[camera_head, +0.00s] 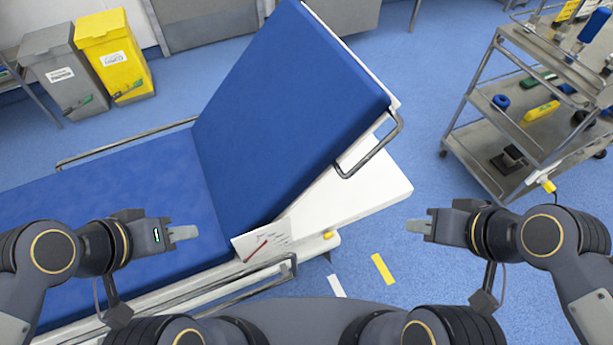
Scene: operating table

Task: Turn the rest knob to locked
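The operating table (155,190) has a blue padded top with its back section (285,95) raised at a slant. On the table's near side is a white panel (278,233) with small dark marks and a thin red lever or pointer (256,250). A small yellow knob-like part (328,235) sits to the right of the panel on the white frame. I cannot tell which is the rest knob or read its setting. My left gripper (190,233) is left of the panel, apart from it. My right gripper (412,226) is right of the table, over the floor. Neither visibly holds anything; their finger gaps are unclear.
Metal side rails (370,155) stick out from the table. A shelved cart (520,125) with several items stands at the right. Grey (62,75) and yellow (115,60) bins stand at the back left. Blue floor right of the table is clear, with a yellow strip (383,268).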

